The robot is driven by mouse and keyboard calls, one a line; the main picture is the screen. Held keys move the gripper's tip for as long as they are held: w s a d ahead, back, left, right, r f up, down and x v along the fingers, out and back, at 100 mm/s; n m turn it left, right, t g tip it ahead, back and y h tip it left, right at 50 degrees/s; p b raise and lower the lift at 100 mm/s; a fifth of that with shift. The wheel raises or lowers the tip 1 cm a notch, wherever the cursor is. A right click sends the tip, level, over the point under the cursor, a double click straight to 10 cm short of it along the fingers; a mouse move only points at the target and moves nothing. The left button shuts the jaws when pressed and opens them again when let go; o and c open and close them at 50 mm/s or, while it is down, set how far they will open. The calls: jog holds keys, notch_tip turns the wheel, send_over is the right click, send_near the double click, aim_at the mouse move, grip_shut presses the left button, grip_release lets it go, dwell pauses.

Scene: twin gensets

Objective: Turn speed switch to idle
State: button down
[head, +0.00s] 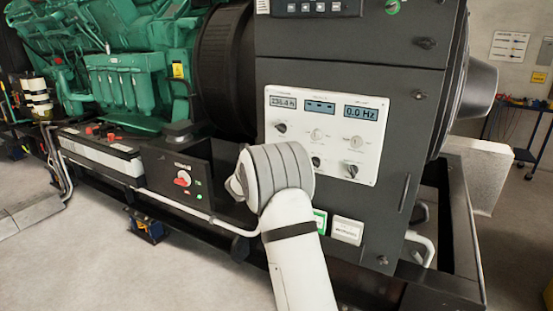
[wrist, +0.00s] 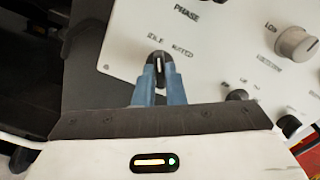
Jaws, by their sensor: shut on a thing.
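The speed switch (wrist: 157,63) is a small black knob with a white pointer line, seen in the wrist view. The words IDLE and RATED are printed above it. The white line stands nearly upright in that picture and points toward the word IDLE. My gripper (wrist: 156,75) has its two blue fingers closed on the knob, one on each side. In the head view my white arm stands in front of the lower left of the white control panel (head: 305,107), and the switch and fingertips are hidden behind it.
Other knobs (head: 352,170) and small displays (head: 362,112) share the panel. A battery box with a red switch (head: 182,179) stands left of my arm. The green engine (head: 127,75) is behind it. Bare floor (head: 110,270) lies at the front left.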

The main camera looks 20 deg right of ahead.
jog(key=c, duration=1.5)
grip_release()
jog(key=shift+w, duration=0.1)
jog(key=v, duration=0.7)
jog(key=shift+s+a, duration=0.25)
jog(key=shift+a, duration=0.1)
jog(key=s+r+m+g+y+p, duration=0.15)
jog(key=s+m+g, duration=0.25)
jog(key=s+m, duration=0.55)
jog(key=s+r+m+g+y+p, duration=0.15)
jog(key=s+m+g, duration=0.35)
jog(key=s, duration=0.7)
jog(key=s+a+f+m+y+p, duration=0.1)
jog(key=s+a+m+y, duration=0.4)
jog(key=s, duration=0.5)
jog(key=s+a+f+m+y+p, duration=0.1)
jog(key=s+a+m+y+p, duration=0.1)
jog(key=s+a+m+y, duration=0.4)
jog(key=s+a+m, duration=0.4)
jog(key=m, duration=0.2)
jog(key=shift+s+t, duration=0.2)
jog(key=shift+t, duration=0.1)
